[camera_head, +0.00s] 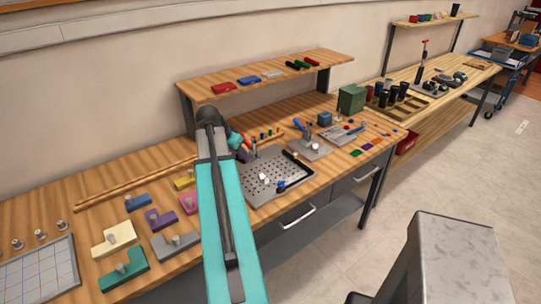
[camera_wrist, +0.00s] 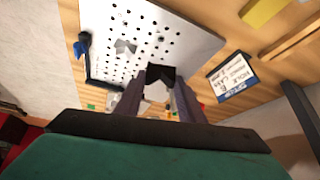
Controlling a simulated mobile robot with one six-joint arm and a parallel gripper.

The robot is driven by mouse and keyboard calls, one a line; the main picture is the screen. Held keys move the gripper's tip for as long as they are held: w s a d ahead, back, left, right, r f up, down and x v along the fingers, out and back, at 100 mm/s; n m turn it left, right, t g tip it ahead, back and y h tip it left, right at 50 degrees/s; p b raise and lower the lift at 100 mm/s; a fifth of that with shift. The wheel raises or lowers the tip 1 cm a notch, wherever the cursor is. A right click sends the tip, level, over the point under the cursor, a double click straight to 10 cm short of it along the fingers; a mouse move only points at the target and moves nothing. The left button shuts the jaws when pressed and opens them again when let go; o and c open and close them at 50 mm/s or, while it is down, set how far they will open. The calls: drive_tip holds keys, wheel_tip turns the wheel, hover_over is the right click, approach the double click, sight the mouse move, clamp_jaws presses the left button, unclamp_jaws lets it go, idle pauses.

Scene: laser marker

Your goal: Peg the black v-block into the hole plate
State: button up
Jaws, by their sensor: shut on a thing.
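The grey hole plate (camera_head: 262,192) lies on the wooden bench in the head view, with rows of small holes. It also fills the upper middle of the wrist view (camera_wrist: 185,38). My gripper (camera_wrist: 160,88) is shut on the black v-block (camera_wrist: 160,73), which shows between the fingertips near the plate's edge. I cannot tell whether the block touches the plate. In the head view my arm hides part of the area left of the plate, and the held block is not clear there.
A pale block (camera_wrist: 125,46) sits on the plate. A printed card (camera_wrist: 233,76) lies beside the plate. Coloured knobbed shapes (camera_head: 122,270) lie left of my arm. A raised shelf (camera_head: 270,72) stands behind.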

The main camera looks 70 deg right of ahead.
drive_tip(key=s+d+m+g, duration=0.1)
drive_tip(key=s+d+m, duration=0.2)
drive_tip(key=s, duration=0.7)
drive_tip(key=shift+s+d+f+g+y, duration=0.3)
drive_tip(key=shift+s+d+f+y, duration=0.1)
drive_tip(key=shift+d, duration=0.7)
drive_tip(key=shift+f, duration=0.25)
drive_tip(key=shift+f+b, duration=1.4)
drive_tip(key=shift+f, duration=1.45)
drive_tip(key=shift+f+b, duration=0.55)
drive_tip(key=shift+f, duration=0.1)
drive_tip(key=o, duration=1.2)
drive_tip(key=shift+a+r, duration=0.15)
